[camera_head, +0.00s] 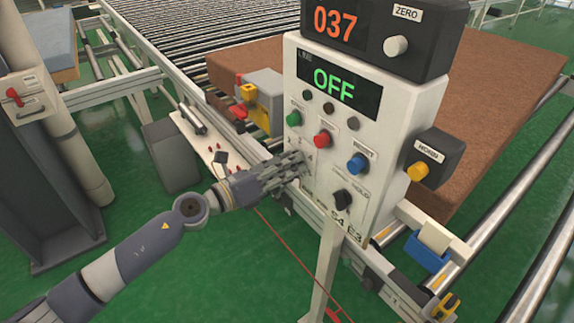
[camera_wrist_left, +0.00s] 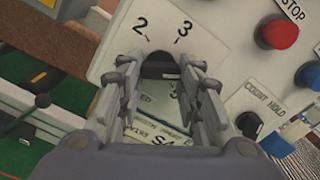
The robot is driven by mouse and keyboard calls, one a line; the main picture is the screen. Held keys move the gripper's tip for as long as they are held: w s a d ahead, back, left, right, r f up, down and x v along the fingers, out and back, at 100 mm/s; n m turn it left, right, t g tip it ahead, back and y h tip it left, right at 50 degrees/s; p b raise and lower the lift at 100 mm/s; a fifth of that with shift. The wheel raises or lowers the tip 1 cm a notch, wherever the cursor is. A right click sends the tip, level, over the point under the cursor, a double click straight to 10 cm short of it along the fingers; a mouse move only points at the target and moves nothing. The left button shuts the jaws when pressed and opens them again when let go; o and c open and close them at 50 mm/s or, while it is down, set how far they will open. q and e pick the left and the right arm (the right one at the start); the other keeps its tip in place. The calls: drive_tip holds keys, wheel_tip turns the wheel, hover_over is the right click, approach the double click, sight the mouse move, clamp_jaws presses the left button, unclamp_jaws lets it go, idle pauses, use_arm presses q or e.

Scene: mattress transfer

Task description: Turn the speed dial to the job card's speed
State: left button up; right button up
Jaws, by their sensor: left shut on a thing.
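My left gripper (camera_head: 299,166) reaches the lower left of the white control panel (camera_head: 318,183). Its fingers are closed around the dark speed dial (camera_wrist_left: 160,66), seen between them in the left wrist view. In the head view the fingers hide the dial. The panel's green display (camera_head: 333,84) reads OFF. I cannot make out a job card with a readable speed. My right gripper is not in view.
Close by on the panel are a green button (camera_head: 293,118), a red stop button (camera_head: 322,139), a blue reset button (camera_head: 358,163) and a black count/hold switch (camera_head: 342,199). Above, an orange counter (camera_head: 336,24) reads 037. A brown mattress (camera_head: 500,85) lies behind on rollers.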

use_arm(q)
drive_tip(key=shift+f, duration=0.1)
drive_tip(key=o, duration=1.1)
drive_tip(key=shift+c, duration=0.2)
drive_tip(key=v, duration=1.2)
